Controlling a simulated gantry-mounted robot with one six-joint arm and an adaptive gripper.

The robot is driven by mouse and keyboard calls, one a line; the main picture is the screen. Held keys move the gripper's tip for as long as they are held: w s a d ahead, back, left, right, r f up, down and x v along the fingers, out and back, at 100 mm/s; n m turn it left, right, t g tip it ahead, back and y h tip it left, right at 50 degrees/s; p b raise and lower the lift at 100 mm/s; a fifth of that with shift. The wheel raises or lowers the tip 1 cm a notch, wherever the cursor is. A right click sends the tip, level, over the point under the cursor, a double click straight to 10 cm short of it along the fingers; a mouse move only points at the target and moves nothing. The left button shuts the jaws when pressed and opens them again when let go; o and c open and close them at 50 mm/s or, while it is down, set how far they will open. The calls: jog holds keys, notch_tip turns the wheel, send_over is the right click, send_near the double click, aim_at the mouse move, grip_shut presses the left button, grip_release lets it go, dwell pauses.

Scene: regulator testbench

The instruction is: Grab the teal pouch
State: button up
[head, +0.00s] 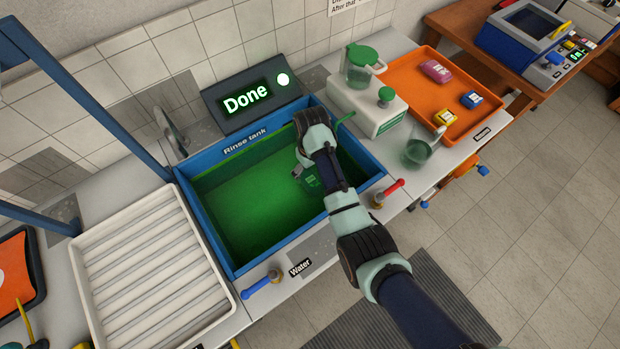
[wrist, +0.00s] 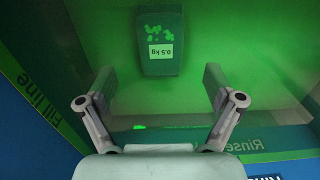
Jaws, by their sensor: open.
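The teal pouch (wrist: 161,43) lies in the green-filled rinse tank, upper middle in the wrist view, with speckled marks and a "0.5 kg" label. In the head view the pouch (head: 313,183) shows only in part beside my arm, near the tank's right side. My gripper (wrist: 160,84) is open and empty. Its two fingers stand apart, below the pouch in the wrist picture, with the pouch roughly centred between their lines and not between the tips. In the head view the fingers are mostly hidden by my wrist.
The blue-walled rinse tank (head: 213,236) surrounds the pouch. A display (head: 247,98) reads "Done". A white ribbed tray (head: 147,265) is left; an orange tray (head: 467,112) with small packs is right.

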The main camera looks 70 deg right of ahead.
aim_at(311, 179)
notch_tip(311, 179, down, 6)
jog(key=shift+r+b, duration=0.25)
jog(key=shift+b, duration=0.4)
jog(key=shift+r, duration=0.1)
grip_shut()
notch_tip(311, 179, up, 20)
jog(key=p, duration=0.8)
jog(key=shift+p, duration=0.3)
